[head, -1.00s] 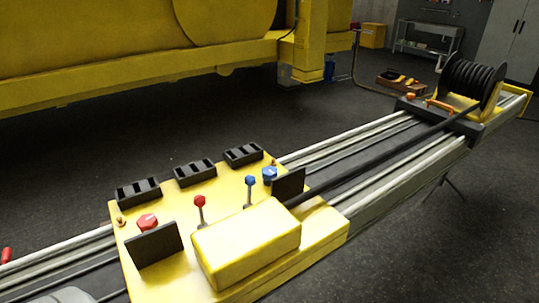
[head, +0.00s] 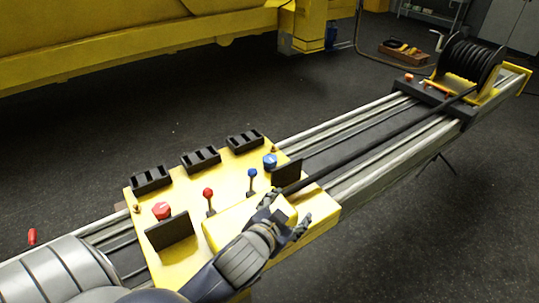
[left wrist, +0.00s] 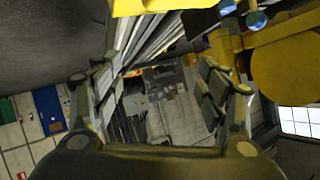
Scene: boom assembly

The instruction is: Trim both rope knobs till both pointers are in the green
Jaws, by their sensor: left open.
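The red knob (head: 161,210) and the blue knob (head: 270,160) sit on the yellow carriage (head: 190,258) in the head view. A dark upright plate (head: 168,232) stands beside the red knob, and another (head: 288,172) beside the blue knob. No pointer or green zone is visible on them. My left gripper (head: 287,213) is open and empty over the right end of the yellow box (head: 222,225), nearer to the blue knob than the red. Its open fingers also show in the left wrist view (left wrist: 160,88). My right gripper is out of view.
A red-topped lever (head: 207,192) and a blue-topped lever (head: 252,173) stand between the knobs. Several black trays (head: 201,158) line the carriage's far edge. A dark rope (head: 385,145) runs along the rails to a black reel (head: 470,62). A large yellow machine (head: 120,55) stands behind.

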